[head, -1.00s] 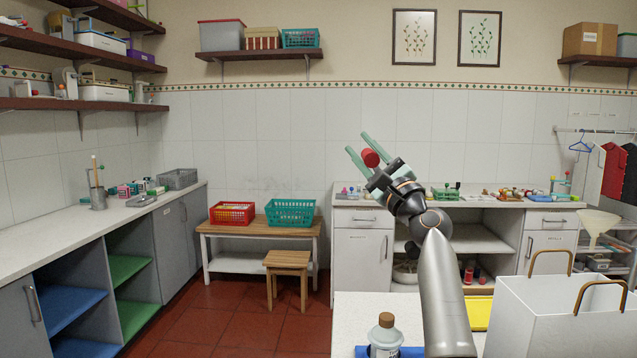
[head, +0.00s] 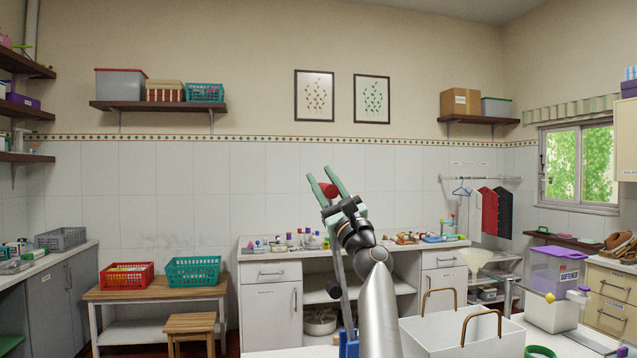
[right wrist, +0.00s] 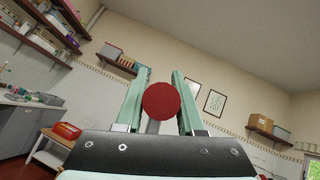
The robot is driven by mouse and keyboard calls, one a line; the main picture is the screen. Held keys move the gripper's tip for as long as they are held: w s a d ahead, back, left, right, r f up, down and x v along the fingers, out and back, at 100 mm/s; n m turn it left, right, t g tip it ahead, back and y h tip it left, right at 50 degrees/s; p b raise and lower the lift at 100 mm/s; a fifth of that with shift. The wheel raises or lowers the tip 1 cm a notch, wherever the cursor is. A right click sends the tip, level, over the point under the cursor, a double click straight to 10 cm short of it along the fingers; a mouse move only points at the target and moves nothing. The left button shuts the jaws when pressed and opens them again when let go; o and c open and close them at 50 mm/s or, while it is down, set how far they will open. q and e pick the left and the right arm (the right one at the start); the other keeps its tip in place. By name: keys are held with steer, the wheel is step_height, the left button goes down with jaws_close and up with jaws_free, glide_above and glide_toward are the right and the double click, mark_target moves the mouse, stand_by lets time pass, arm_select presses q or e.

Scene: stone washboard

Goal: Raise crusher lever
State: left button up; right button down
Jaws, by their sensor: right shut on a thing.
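The crusher lever is a grey rod (head: 344,285) topped by a red knob (head: 328,189), standing close to upright in the head view. Its lower end runs down to a blue part (head: 348,345) at the bottom edge, mostly cut off. My right gripper (head: 321,175) has its pale green fingers on either side of the knob and is shut on it. In the right wrist view the knob (right wrist: 161,101) shows as a red disc between the two fingers. My left gripper is in neither view.
A white box with brown handles (head: 460,338) stands right of my right arm. A purple-and-white softener dispenser (head: 554,290) is farther right. A cluttered counter (head: 285,254) lies behind. Open air surrounds the raised gripper.

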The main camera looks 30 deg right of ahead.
steer(key=c, duration=0.5)
jaws_free()
steer(key=shift+f, duration=0.1)
steer(key=shift+s+f, duration=0.45)
steer(key=shift+f, duration=0.05)
steer(key=b+v, duration=0.2)
steer(key=v, duration=0.9)
steer(key=shift+s, duration=0.1)
